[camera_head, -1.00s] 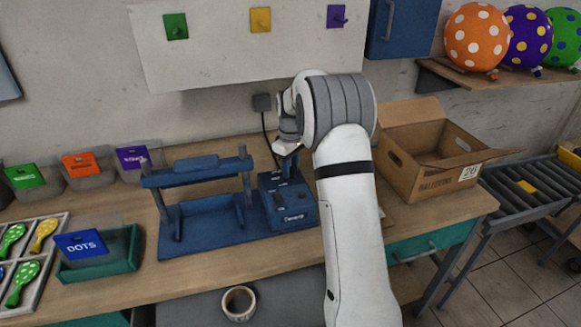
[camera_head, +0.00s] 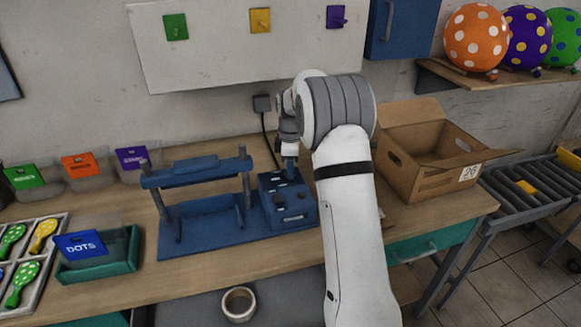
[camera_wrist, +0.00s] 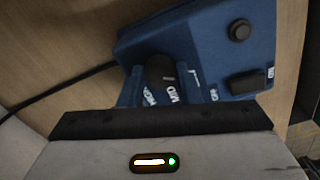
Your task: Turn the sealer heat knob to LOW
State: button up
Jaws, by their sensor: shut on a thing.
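The blue sealer (camera_head: 290,215) stands on the bench, its control box to the right of its press frame. In the wrist view its control box (camera_wrist: 205,40) fills the upper middle. The dark heat knob (camera_wrist: 160,70) is on the box top, with white lettering beside it; MID is readable and the rest is partly hidden. My gripper (camera_head: 290,172) points down at the box top. In the wrist view my gripper (camera_wrist: 160,92) has a finger on either side of the knob and is shut on it. The knob's exact setting cannot be told.
A round black button (camera_wrist: 239,30) and a dark rectangular switch (camera_wrist: 248,83) sit beside the knob. The sealer's press frame (camera_head: 195,175) is close on the left. An open cardboard box (camera_head: 420,150) stands to the right. A black cable (camera_head: 268,140) runs behind.

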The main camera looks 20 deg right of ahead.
jog(key=shift+r, duration=0.1)
dwell(0.3)
jog(key=o, duration=1)
jog(key=shift+c, duration=0.2)
jog(key=shift+r+b, duration=0.3)
jog(key=shift+r, duration=3.55)
